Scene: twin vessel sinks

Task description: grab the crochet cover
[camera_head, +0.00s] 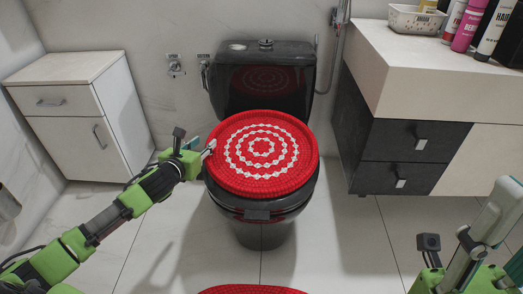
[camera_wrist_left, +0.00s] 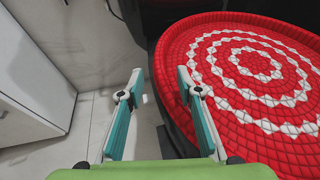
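The crochet cover (camera_head: 262,150) is a round red disc with white rings, lying on top of the black toilet. It fills the right side of the left wrist view (camera_wrist_left: 250,75). My left gripper (camera_head: 208,149) is at the cover's left edge. In the left wrist view my left gripper (camera_wrist_left: 160,72) has its two teal fingers spread apart. Its right finger overlaps the cover's edge in the picture; I cannot tell whether they touch. My right gripper (camera_head: 490,225) is at the lower right, partly cut off, far from the cover.
A black toilet tank (camera_head: 262,82) stands behind the cover. A white cabinet (camera_head: 80,115) is at the left, and a dark-drawered counter (camera_head: 410,145) with bottles (camera_head: 468,28) at the right. A red mat (camera_head: 250,290) lies on the floor in front.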

